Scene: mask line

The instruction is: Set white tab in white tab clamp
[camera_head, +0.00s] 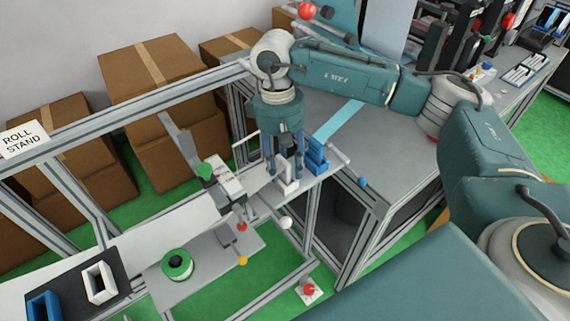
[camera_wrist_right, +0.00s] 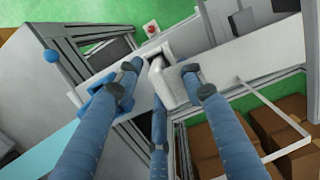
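A white upright clamp-like block (camera_head: 286,187) stands on the narrow grey ledge beside a blue block (camera_head: 317,155). I cannot tell whether a separate white tab sits in the white block. My right gripper (camera_head: 284,172) points down over it, with fingers on either side. In the right wrist view, my gripper (camera_wrist_right: 163,70) has spread fingers around the white block (camera_wrist_right: 172,85), with a dark opening at its top. Clear contact is not visible. The blue block (camera_wrist_right: 98,88) is close to one finger. My left gripper is not in view.
A black tray (camera_head: 118,265) holds a white frame (camera_head: 95,283) and a blue frame (camera_head: 43,307). A green-rimmed roll (camera_head: 177,264), levers and a red button (camera_head: 309,290) are nearby. Cardboard boxes (camera_head: 155,85) stand behind the rail. The grey tabletop (camera_head: 385,145) is largely clear.

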